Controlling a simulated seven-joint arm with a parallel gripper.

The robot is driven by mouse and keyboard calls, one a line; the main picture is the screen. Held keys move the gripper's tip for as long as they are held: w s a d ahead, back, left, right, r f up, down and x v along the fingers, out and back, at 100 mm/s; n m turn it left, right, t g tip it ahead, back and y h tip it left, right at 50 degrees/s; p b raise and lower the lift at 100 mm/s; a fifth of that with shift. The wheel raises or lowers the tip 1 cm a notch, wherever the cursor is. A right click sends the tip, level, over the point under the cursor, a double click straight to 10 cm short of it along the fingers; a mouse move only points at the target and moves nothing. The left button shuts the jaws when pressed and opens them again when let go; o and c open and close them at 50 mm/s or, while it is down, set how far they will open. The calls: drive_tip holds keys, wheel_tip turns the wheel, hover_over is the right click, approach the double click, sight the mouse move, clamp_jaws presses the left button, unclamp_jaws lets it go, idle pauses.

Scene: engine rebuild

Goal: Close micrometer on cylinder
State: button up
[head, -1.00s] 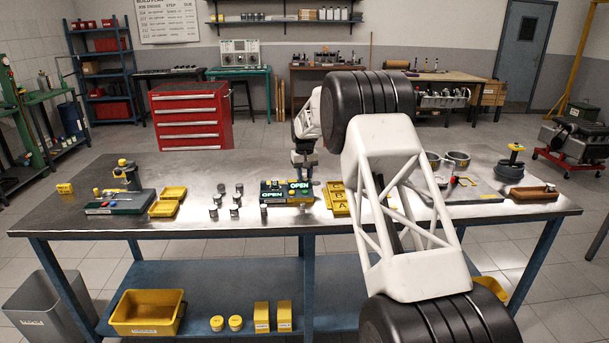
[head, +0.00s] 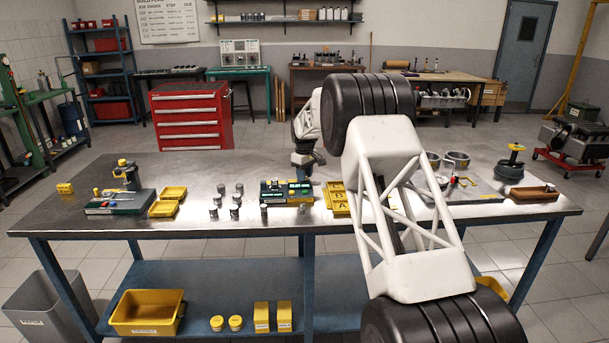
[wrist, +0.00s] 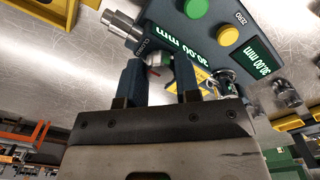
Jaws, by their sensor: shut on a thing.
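The micrometer (head: 285,192) is a dark green unit with lit displays near the middle of the bench, and it also shows in the wrist view (wrist: 210,45). Its two displays show green digits in mm, and a label on it reads CLOSED. It has a yellow button and a green button. My gripper (wrist: 158,63) is at the micrometer's edge, its fingers shut on a small silver part with red, largely hidden between them. A silver cylindrical part (wrist: 118,24) sticks out beside the fingers. I cannot tell whether it is the measured cylinder.
Several small metal cylinders (head: 214,213) stand left of the micrometer. A yellow lettered tray (head: 338,200) lies just right. My arm hides part of the bench's right side.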

drive_tip(key=o, duration=0.9)
drive_tip(key=shift+r, duration=0.1)
drive_tip(key=shift+r, duration=3.8)
